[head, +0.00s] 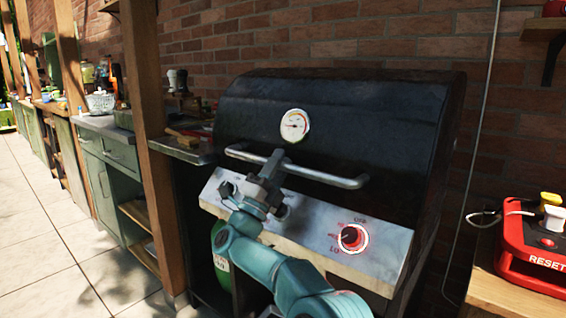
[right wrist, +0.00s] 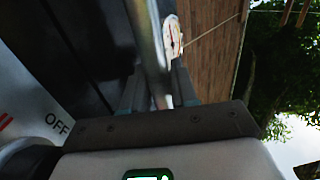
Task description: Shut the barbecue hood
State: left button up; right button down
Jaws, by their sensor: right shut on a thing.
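The barbecue hood (head: 360,115) is black, with a round white temperature dial (head: 295,125) on its front. It looks lowered, its front edge close above the pale control panel (head: 385,238). A metal bar handle (head: 335,180) runs across the lower front of the hood. My right gripper (head: 274,163) is at the left-middle part of this handle, shut on it. In the right wrist view the handle (right wrist: 152,45) passes between the two fingers (right wrist: 158,92). My left gripper is in neither view.
A red box marked RESET (head: 530,250) stands on a wooden surface at the right. A wooden post (head: 145,120) and a side counter (head: 185,150) are left of the barbecue. A brick wall (head: 340,35) is behind.

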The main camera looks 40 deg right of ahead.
jog(key=shift+a+f, duration=0.2)
jog(key=shift+f, duration=0.15)
jog(key=shift+w+f, duration=0.15)
jog(key=c, duration=1)
grip_release()
jog(key=shift+w, duration=0.15)
jog(key=shift+s+d, duration=0.1)
jog(key=shift+s, duration=0.1)
jog(key=b+v, duration=0.1)
jog(key=v, duration=1.5)
jog(key=shift+a, duration=0.2)
